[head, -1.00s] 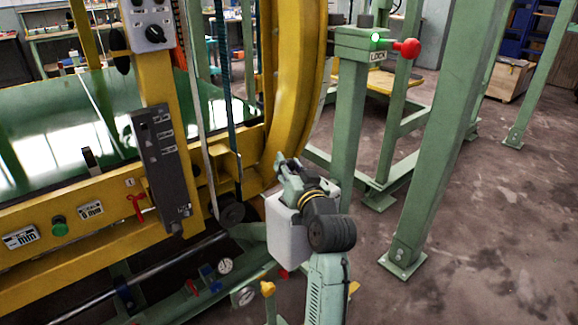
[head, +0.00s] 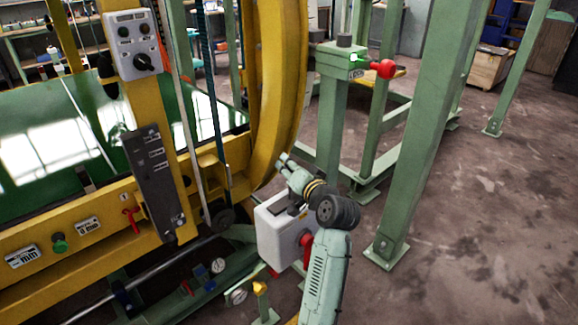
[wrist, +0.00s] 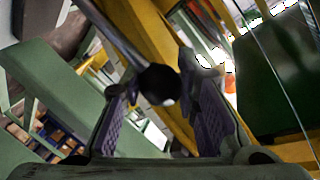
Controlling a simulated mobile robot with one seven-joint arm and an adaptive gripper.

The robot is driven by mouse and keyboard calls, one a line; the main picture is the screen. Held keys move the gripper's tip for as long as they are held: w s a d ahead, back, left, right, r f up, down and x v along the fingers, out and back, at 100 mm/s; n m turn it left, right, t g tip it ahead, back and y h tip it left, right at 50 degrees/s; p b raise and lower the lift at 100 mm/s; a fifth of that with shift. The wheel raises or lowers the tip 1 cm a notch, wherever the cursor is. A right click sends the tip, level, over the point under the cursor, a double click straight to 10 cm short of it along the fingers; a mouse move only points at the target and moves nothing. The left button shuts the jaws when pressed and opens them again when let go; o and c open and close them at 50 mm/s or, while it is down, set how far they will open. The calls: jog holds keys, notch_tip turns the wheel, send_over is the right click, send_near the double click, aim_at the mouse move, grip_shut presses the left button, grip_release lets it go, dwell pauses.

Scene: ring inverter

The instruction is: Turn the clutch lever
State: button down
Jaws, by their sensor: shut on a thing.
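My gripper (wrist: 155,82) fills the lower part of the wrist view, with a purple ridged pad on each side. It is shut on a lever, a grey bar with a dark round knob (wrist: 159,86), which comes in from the upper left. The knob lies between the pads. In the head view my gripper (head: 284,160) is small, beside the lower part of the yellow ring, and its fingertips and the held lever cannot be made out. No clutch label is readable.
The yellow ring (head: 284,110) rises behind my gripper. A white box (head: 280,228) with a red handle (head: 306,246) stands close to my arm. A green post (head: 332,130) with a red-knobbed lever (head: 382,68) is to the right. Open floor (head: 490,230) lies at the right.

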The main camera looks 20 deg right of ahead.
jog(key=c, duration=1.2)
grip_release()
jog(key=shift+s, duration=0.1)
jog(key=s, duration=0.4)
jog(key=s+r, duration=0.1)
jog(key=s, duration=0.2)
jog(key=s+r, duration=0.1)
jog(key=s, duration=0.3)
jog(key=shift+s+d, duration=0.1)
jog(key=shift+s, duration=0.25)
